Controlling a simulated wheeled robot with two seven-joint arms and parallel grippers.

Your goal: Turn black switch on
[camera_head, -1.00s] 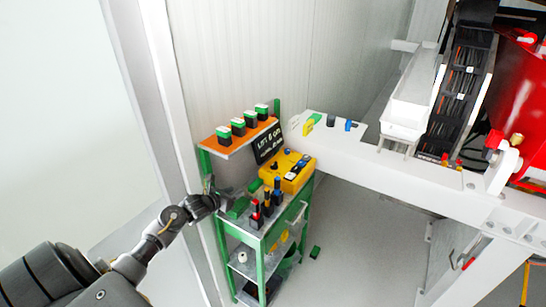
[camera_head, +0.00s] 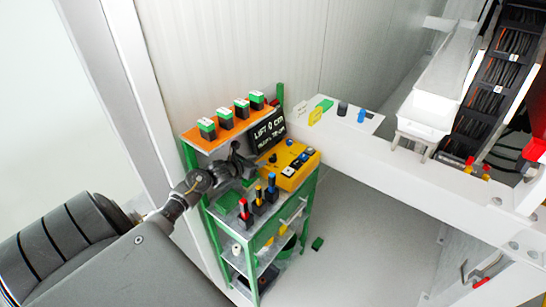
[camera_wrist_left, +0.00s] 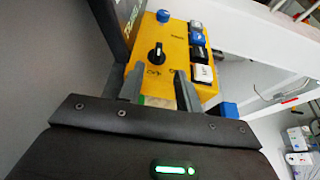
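The black switch (camera_wrist_left: 156,52) is a rotary knob with a pale pointer line on a yellow control box (camera_head: 302,175). In the left wrist view the knob is just beyond my left gripper (camera_wrist_left: 157,80), roughly centred between its two spread fingers. The fingers are open with nothing between them, and the knob looks apart from them. In the head view my left gripper (camera_head: 243,160) is at the left side of the box. The box also shows in the left wrist view (camera_wrist_left: 177,45) with a blue knob and several push buttons. My right gripper is out of view.
A black display (camera_head: 267,132) stands close behind the box. Green-and-black blocks (camera_head: 241,108) line an orange shelf. A white beam (camera_head: 350,150) runs at the right.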

